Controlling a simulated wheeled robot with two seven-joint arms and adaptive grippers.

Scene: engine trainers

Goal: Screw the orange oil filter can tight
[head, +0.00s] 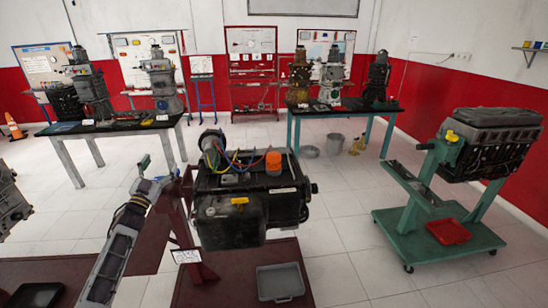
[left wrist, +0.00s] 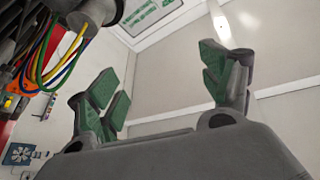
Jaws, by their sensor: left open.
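The orange oil filter can (head: 274,161) stands upright on top of the black engine (head: 285,205) in the middle of the head view. How tightly it is seated cannot be seen. My left gripper (head: 160,173) is to the left of the engine, well apart from the can, with the engine's coloured wires between them. In the left wrist view, its green-padded fingers (left wrist: 166,80) are spread wide with nothing between them. My right gripper is not in view.
Coloured wires (left wrist: 48,50) and a dark cylindrical part (left wrist: 98,12) are close to my left gripper. A red stand (head: 187,225) holds the engine. A grey tray (head: 281,281) lies below it. A second engine (head: 490,143) is on a green trolley at right.

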